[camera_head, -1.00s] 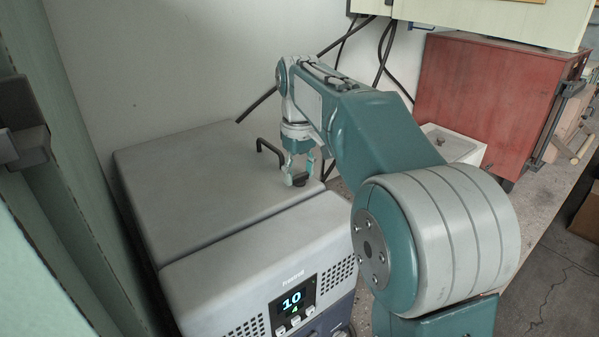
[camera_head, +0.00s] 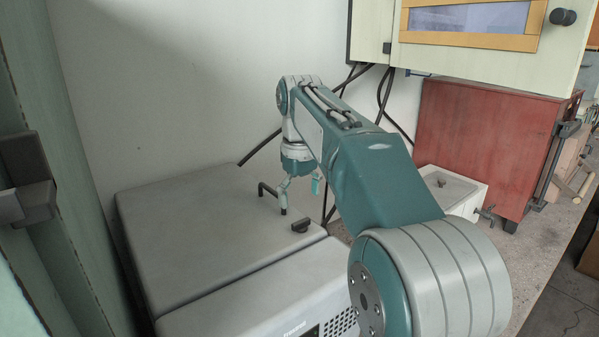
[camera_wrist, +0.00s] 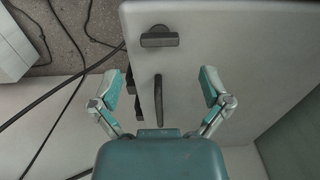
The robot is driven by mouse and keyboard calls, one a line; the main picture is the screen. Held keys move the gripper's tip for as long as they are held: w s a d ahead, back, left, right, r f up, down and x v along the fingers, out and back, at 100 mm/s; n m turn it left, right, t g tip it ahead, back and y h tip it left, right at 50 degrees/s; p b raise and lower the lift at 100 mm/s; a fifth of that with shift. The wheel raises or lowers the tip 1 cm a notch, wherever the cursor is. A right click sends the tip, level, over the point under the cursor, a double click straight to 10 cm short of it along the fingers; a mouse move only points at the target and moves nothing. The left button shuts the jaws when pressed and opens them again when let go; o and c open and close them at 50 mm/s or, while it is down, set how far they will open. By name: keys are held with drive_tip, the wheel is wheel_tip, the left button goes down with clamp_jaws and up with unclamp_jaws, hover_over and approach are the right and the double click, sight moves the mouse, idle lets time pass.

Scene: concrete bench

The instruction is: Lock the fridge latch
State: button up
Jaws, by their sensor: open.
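The fridge is a grey box with a broad flat lid (camera_head: 190,235) and a front section with a display. A small dark latch (camera_head: 300,226) sits on the lid near its right end, close to the seam. In the wrist view the latch (camera_wrist: 159,38) is a short dark bar lying crosswise. A dark bar handle (camera_head: 267,189) stands behind it, and in the wrist view the handle (camera_wrist: 158,102) lies between my fingers. My gripper (camera_head: 300,198) is open and empty above the lid near the handle, behind the latch. It also shows in the wrist view (camera_wrist: 160,86).
A red cabinet (camera_head: 480,150) and a small white box (camera_head: 450,187) stand to the right. A pale cabinet (camera_head: 470,55) hangs above. Dark cables (camera_head: 350,75) run along the wall. A pale green panel (camera_head: 60,200) with a grey handle is close at left.

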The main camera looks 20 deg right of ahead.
wheel_tip(320, 180, up, 7)
idle(0.4)
drive_tip(key=shift+f, duration=0.1)
